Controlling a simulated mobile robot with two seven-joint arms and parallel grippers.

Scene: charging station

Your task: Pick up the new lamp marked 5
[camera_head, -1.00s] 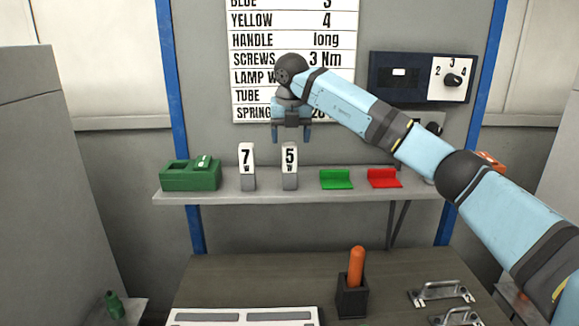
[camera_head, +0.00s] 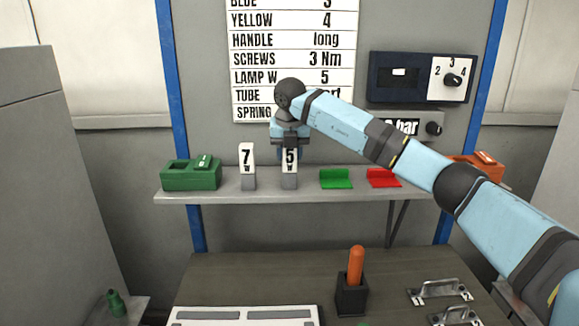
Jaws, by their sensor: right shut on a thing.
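The lamp marked 5 (camera_head: 289,164) is a white upright block with a grey foot, standing on the shelf. My right gripper (camera_head: 289,151) has come down over its top from above and is shut on it, with a finger on each side. The lamp's top is partly hidden by the gripper. The lamp marked 7 (camera_head: 247,163) stands just to its left, apart from the gripper. My left gripper is not in view.
The shelf (camera_head: 310,195) also holds a green box (camera_head: 190,174), a green tray (camera_head: 336,179) and a red tray (camera_head: 383,178). An orange device (camera_head: 480,162) is partly behind my arm. The chart (camera_head: 290,58) hangs behind. Below, an orange handle (camera_head: 356,266) stands in a black holder.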

